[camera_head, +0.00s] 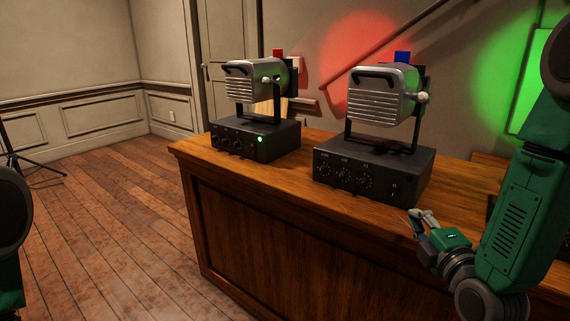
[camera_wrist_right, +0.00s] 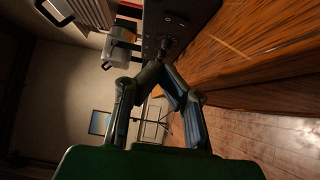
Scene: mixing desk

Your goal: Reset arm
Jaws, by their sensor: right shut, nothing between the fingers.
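My right gripper (camera_head: 418,222) is in front of the desk's front edge, at the right of the head view, near the right-hand lamp unit. In the right wrist view my right gripper's fingers (camera_wrist_right: 164,72) meet at the tips and hold nothing. The wooden desk (camera_head: 290,225) bears two lamp units. The right lamp unit (camera_head: 383,98) sits on a larger black box (camera_head: 372,170) with several knobs. My left gripper is not in view; only a part of my left arm shows at the left edge.
Red light (camera_head: 360,50) and green light (camera_head: 500,75) fall on the back wall. A tripod stand (camera_head: 12,150) is at the far left. The wooden floor (camera_head: 110,220) left of the desk is clear. The desk's front edge lies close to my right gripper.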

